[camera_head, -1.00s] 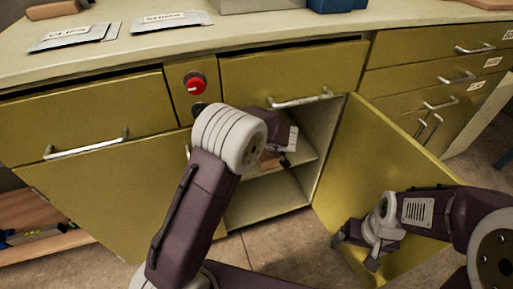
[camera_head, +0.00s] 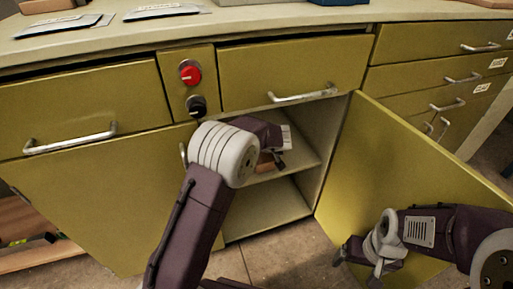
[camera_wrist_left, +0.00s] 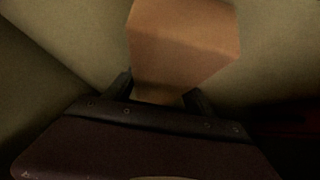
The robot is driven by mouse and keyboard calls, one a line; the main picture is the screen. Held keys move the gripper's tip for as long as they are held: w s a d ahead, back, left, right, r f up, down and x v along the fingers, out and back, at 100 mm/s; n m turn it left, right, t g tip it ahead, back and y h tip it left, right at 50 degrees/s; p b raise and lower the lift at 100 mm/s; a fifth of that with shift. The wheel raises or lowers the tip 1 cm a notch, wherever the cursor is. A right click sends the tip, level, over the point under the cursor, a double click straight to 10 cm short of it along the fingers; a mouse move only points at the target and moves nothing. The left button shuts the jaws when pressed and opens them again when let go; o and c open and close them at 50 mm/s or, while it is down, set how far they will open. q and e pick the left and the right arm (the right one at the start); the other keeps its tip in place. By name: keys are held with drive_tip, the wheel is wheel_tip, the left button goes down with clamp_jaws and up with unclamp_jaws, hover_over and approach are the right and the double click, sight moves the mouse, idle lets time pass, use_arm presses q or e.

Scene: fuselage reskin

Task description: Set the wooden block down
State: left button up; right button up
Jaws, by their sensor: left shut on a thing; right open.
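The wooden block (camera_wrist_left: 185,45) is a plain tan-brown block, large in the left wrist view between my left gripper's fingers (camera_wrist_left: 160,92). In the head view only a small brown part of the block (camera_head: 266,162) shows past my left arm, inside the open cabinet just above its middle shelf (camera_head: 300,160). My left gripper is shut on the block. Whether the block touches the shelf cannot be told. My right gripper (camera_head: 358,268) is open and empty, low in front of the open cabinet door (camera_head: 400,150).
The opening has an empty-looking lower compartment (camera_head: 265,210). A red knob (camera_head: 190,72) and a black knob (camera_head: 196,105) sit on the panel above my left arm. Drawers (camera_head: 445,60) are at the right. The countertop (camera_head: 250,28) runs above, with flat packets on it.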

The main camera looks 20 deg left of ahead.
use_arm(q)
drive_tip(key=o, duration=1.8)
drive_tip(key=p+v, duration=0.7)
drive_tip(key=v, duration=0.5)
drive_tip(key=shift+r+p, duration=0.15)
drive_tip(key=shift+p, duration=0.2)
